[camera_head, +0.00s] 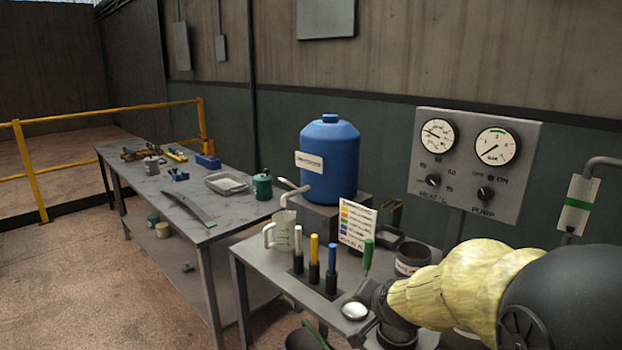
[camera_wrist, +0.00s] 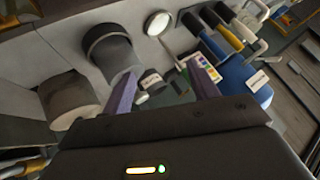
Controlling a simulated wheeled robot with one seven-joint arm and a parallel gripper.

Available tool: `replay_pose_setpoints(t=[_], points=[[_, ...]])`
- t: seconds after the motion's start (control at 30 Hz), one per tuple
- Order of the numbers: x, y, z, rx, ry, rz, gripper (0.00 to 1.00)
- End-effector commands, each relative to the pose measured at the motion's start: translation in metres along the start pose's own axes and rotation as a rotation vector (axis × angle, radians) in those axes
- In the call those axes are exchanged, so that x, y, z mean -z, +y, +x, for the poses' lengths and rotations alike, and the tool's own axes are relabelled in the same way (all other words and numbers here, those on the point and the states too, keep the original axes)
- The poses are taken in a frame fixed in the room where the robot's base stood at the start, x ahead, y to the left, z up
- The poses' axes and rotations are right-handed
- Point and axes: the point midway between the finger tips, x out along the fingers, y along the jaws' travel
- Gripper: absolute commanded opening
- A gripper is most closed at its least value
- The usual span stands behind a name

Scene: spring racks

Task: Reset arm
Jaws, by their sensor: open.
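My gripper (camera_wrist: 163,88) shows in the wrist view. Its two fingers stand wide apart with nothing between them. Beyond the fingertips are a white card with coloured stripes (camera_wrist: 198,76), a round mirror-like disc on a stem (camera_wrist: 157,23), and a blue tank (camera_wrist: 245,82). A grey cylinder with a dark rim (camera_wrist: 112,52) lies beyond the left finger.
The near bench (camera_head: 252,268) holds a jug (camera_head: 281,234), several coloured-handled tools, a card (camera_head: 357,223) and the blue tank (camera_head: 330,165). A gauge panel (camera_head: 472,163) stands behind. A pale yellow ribbed piece (camera_head: 462,283) fills the lower right. Floor (camera_head: 80,285) is clear at left.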

Motion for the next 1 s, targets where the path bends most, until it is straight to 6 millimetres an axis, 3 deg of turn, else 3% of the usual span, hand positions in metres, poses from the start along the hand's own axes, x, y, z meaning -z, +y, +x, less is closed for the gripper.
replay_pose_setpoints(t=[0.03,0.1,0.2,0.5,0.6,1.0], points=[[-0.024,0.016,-0.006,-0.031,-0.076,-0.084,0.59],[-0.053,0.036,-0.014,-0.070,-0.174,-0.197,0.59],[-0.086,0.064,-0.028,-0.113,-0.296,-0.327,0.59],[-0.155,0.129,-0.069,-0.199,-0.582,-0.605,0.59],[-0.164,0.134,-0.053,-0.195,-0.571,-0.596,0.59],[-0.191,0.153,-0.021,-0.194,-0.566,-0.592,0.59]])
